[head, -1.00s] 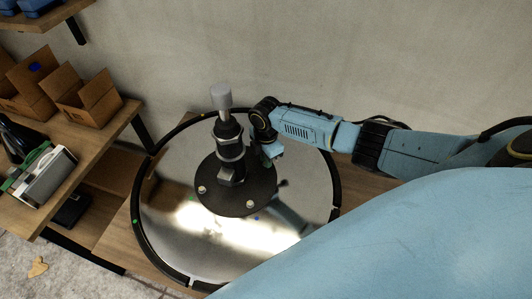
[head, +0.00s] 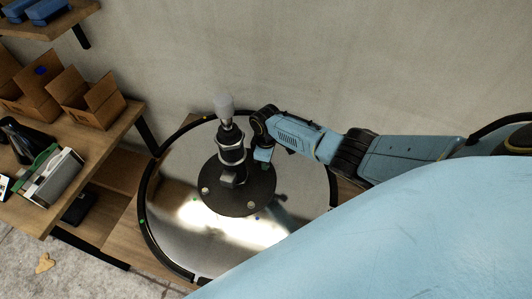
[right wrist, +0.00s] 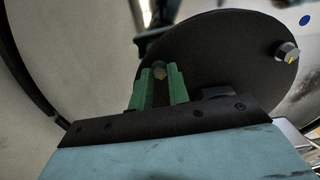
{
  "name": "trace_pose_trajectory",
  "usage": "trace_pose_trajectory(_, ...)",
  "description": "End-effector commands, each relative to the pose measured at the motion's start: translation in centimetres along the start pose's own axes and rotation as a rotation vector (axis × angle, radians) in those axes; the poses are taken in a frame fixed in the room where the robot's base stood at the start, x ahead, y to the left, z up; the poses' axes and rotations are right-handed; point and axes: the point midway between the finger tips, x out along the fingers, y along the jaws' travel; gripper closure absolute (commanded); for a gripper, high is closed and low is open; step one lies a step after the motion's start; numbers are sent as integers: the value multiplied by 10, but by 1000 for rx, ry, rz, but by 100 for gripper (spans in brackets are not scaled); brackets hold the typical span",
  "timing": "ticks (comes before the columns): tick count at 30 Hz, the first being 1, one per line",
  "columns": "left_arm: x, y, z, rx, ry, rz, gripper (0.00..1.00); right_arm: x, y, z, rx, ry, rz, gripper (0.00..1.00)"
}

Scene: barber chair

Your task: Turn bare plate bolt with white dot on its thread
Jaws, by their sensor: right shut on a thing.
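A black round plate (head: 234,203) lies at the foot of an upright black column (head: 231,150) on a shiny disc. My right gripper (right wrist: 160,80) shows its two green fingers in the right wrist view, shut on a plate bolt (right wrist: 159,70) with a plain hex head. Its thread and any white dot are hidden. A second bolt (right wrist: 287,51) with a yellow mark stands apart to the right. In the head view, two bolts show at the plate's near side, left (head: 205,190) and right (head: 249,206). There my right fingertips are unclear. My left gripper is out of view.
The shiny disc (head: 180,225) has a raised black rim. The column with its pale top (head: 224,105) stands close to the left of my right gripper. A wooden shelf with open cardboard boxes (head: 90,103) is at the left, and a wall is behind.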

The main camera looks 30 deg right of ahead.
Motion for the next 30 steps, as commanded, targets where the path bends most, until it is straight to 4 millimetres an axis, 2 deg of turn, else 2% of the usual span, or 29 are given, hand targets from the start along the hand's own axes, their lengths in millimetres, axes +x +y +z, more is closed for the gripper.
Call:
trace_pose_trajectory(9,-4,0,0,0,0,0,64,-1,0,0,87,-1,0,100)
trace_pose_trajectory(23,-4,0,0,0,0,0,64,0,1,0,95,-1,1,100)
trace_pose_trajectory(24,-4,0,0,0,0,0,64,0,1,0,95,-1,1,77)
trace_pose_trajectory(28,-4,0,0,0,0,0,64,0,1,0,95,-1,1,61)
trace_pose_trajectory(30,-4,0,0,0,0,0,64,0,1,0,95,0,1,61)
